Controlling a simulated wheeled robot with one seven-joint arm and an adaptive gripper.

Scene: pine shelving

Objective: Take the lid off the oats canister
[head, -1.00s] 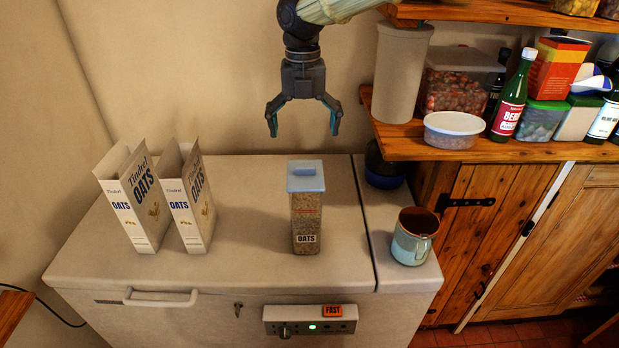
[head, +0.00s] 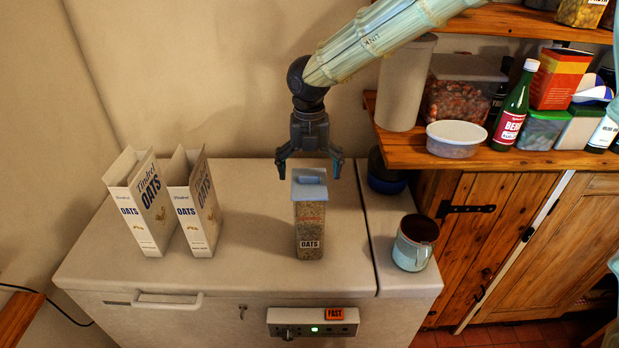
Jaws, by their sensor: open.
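The oats canister (head: 309,229) is a clear, upright container of oats with an "OATS" label, standing on the white chest freezer. Its pale blue lid (head: 309,192) is on top and has a raised grip (head: 308,176). My gripper (head: 309,174) points down, with its fingers open wide. In the picture its fingertips lie to the left and right of the lid's upper part. I cannot tell whether they are level with the lid or behind it. No contact shows, and nothing is between the fingers except possibly the lid's grip.
Two open "Tindrel OATS" cartons (head: 140,205) stand to the left on the freezer (head: 255,265). A blue mug (head: 413,243) stands to the right, with a dark round object (head: 386,178) behind it. The wooden shelf (head: 455,155) at right holds a tall canister, tubs and bottles.

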